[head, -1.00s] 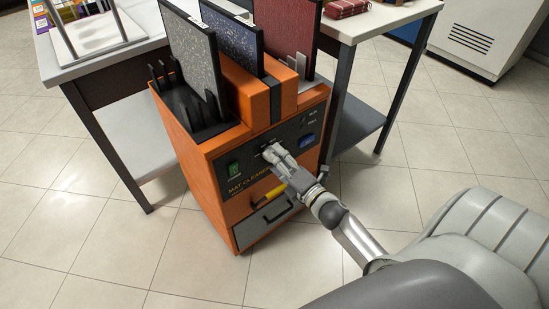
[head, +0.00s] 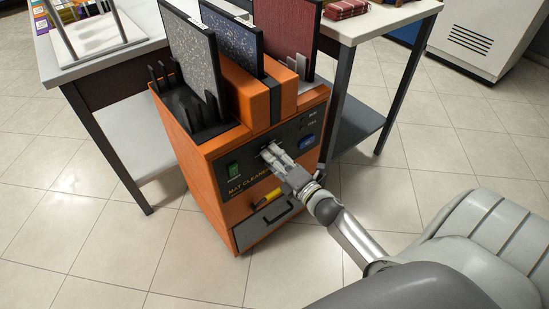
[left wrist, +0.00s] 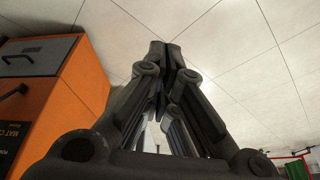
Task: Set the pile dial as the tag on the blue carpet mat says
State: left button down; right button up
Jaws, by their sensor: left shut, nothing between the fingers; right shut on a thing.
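The orange mat cleaner (head: 222,150) stands between two tables, with a black control panel on its front. My right gripper (head: 268,151) is shut at the upper middle of that panel, on what appears to be the pile dial. The fingers hide the dial, so its setting cannot be read. The blue speckled carpet mat (head: 234,40) stands upright in the middle of the machine's top. No tag is readable on it. My left gripper (left wrist: 166,52) is shut and empty above the tiled floor in the left wrist view, apart from the machine.
The panel has a green switch (head: 233,170) at left and a blue button (head: 307,142) at right. A grey mat (head: 190,55) and a red mat (head: 291,40) flank the blue one. Floor in front is clear.

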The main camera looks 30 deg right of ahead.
pick_arm(q)
jog(key=s+f+p+x, duration=0.15)
jog(key=p+x, duration=0.25)
jog(key=x, duration=0.8)
jog(key=s+f+g+p, duration=0.1)
jog(key=s+f+p, duration=0.3)
jog(key=s+f, duration=0.5)
jog(key=shift+a+f+g, duration=0.3)
jog(key=shift+a+f, duration=0.15)
jog(key=shift+f, duration=1.15)
pick_arm(e)
jog(key=shift+m, duration=7.5)
jog(key=o, duration=1)
pick_arm(q)
jog(key=shift+w, duration=0.1)
